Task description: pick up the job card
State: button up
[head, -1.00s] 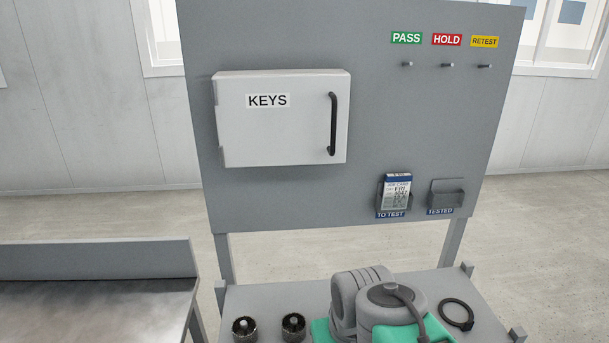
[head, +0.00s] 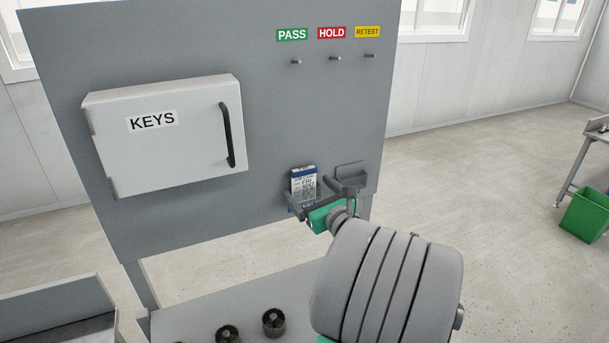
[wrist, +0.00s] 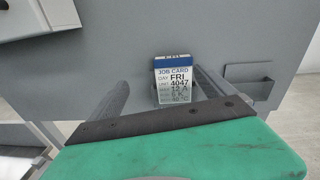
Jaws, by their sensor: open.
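The job card (head: 303,181), white with a blue top band, stands upright in the left holder on the grey board. My gripper (head: 312,193) is open and empty in front of the card. In the wrist view its two fingers (wrist: 160,82) point at the board, one to each side of the card's lower part. The card looks nearer the right finger. I cannot tell how much depth is left between fingertips and card. My gripper hides most of the left holder.
The empty right holder (wrist: 250,83) is beside the card. A KEYS cabinet (head: 168,135) with a black handle juts from the board at left. PASS, HOLD and RETEST labels (head: 331,33) sit above pegs. Dark round parts (head: 273,322) stand on the bench below.

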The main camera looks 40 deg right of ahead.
aim_at(305, 172)
jog(key=w+d, duration=0.1)
jog(key=w, duration=0.1)
jog(key=w+d+m+p, duration=0.1)
jog(key=w, duration=0.1)
jog(key=w+d+m+h+p, duration=0.1)
jog(key=w+d, duration=0.1)
jog(key=shift+w+r, duration=0.15)
jog(key=shift+r, duration=0.15)
jog(key=shift+c, duration=0.2)
jog(key=c, duration=1.3)
jog(key=shift+c, duration=0.4)
